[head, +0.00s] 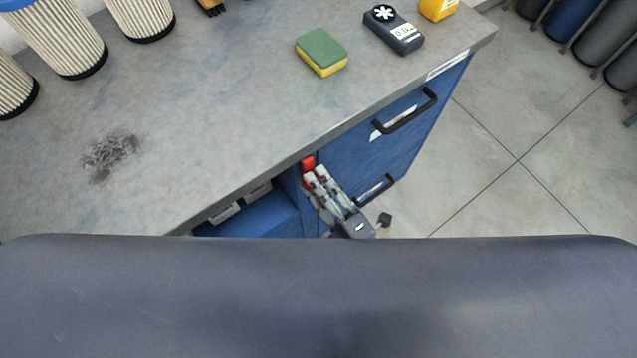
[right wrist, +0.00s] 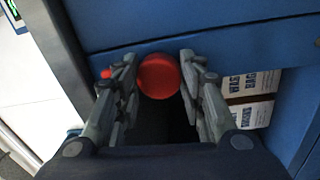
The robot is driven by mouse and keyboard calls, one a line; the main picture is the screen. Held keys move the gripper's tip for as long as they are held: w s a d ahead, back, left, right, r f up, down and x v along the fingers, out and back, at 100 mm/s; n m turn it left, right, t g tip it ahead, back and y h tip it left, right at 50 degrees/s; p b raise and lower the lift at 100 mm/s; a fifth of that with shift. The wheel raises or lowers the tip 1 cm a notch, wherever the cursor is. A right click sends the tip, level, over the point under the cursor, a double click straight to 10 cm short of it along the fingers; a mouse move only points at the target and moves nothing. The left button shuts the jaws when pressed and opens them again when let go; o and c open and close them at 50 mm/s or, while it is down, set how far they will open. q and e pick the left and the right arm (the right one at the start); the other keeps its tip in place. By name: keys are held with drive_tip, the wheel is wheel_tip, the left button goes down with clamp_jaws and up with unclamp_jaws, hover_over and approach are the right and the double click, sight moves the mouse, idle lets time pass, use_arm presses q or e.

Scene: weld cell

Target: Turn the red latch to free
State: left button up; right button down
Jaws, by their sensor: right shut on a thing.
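The red latch (head: 308,162) shows as a small red piece under the front edge of the workbench, at the blue cabinet front. In the right wrist view its rounded red end (right wrist: 160,76) sits between my fingertips. My right gripper (head: 315,176) reaches it from the front, and its fingers (right wrist: 160,72) are shut on the latch. The fingers and the bench edge hide part of the latch, so I cannot tell its full shape or angle. My left gripper is not in view.
The grey benchtop (head: 230,110) overhangs the latch. Blue drawers with black handles (head: 405,112) are to the right. An open blue compartment (head: 255,215) holding boxes (right wrist: 250,100) is beside the latch. A sponge (head: 321,52) and a meter (head: 393,30) lie on top.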

drive_tip(key=shift+r, duration=0.1)
drive_tip(key=c, duration=1)
unclamp_jaws()
drive_tip(key=shift+a, duration=0.1)
drive_tip(key=v, duration=1.2)
drive_tip(key=shift+w, duration=0.1)
